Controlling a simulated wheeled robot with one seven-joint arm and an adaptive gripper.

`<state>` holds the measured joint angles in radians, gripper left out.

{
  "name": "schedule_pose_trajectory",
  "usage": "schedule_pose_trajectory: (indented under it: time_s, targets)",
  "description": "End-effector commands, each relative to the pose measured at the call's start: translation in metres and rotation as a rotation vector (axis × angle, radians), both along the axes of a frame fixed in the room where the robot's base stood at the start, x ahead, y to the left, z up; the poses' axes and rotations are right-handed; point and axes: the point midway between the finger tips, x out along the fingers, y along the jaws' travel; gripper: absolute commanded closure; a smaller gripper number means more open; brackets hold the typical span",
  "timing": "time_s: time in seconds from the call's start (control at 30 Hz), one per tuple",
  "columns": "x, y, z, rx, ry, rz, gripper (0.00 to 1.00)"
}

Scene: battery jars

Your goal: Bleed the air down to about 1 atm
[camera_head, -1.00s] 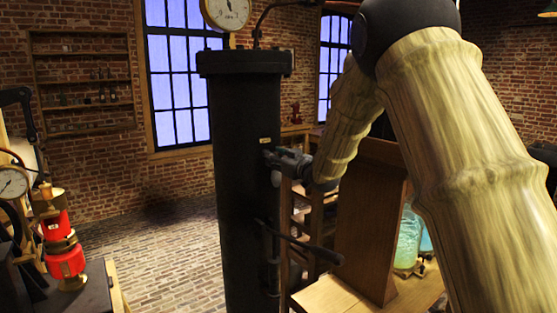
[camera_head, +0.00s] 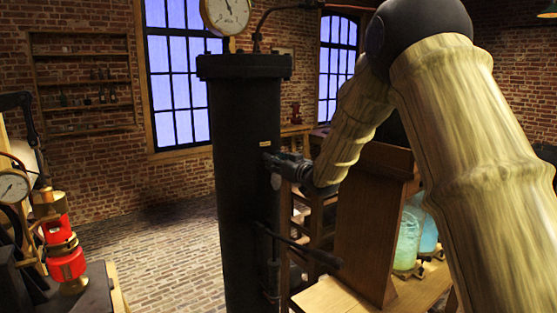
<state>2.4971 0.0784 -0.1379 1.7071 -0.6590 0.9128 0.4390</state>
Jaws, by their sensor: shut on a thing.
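A tall black cylinder (camera_head: 240,190) stands in the middle of the view, with a wide flanged cap. A round white gauge (camera_head: 226,14) sits on top of it, cut by the upper picture edge; its reading is too small to tell. A small brass label (camera_head: 264,143) is on the cylinder's side. My gripper (camera_head: 274,164) reaches in from the right and is shut at the cylinder's side, just below the label. What it grips there is small and hidden by the fingers. A dark lever (camera_head: 300,243) sticks out from the cylinder lower down.
A wooden stand (camera_head: 375,225) and glass jars (camera_head: 408,240) are on a bench at right. A red and brass device (camera_head: 66,250) and a second gauge (camera_head: 12,186) are at left. The brick floor (camera_head: 160,250) left of the cylinder is clear.

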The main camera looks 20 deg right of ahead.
Motion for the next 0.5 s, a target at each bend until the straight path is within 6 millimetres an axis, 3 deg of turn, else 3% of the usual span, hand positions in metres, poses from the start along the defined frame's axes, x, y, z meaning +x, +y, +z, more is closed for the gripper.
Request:
schedule_pose_trajectory:
  time_s: [0.5]
  targets:
    - [-0.0012,-0.0011,-0.0026,0.360,0.137,-0.002,0.91]
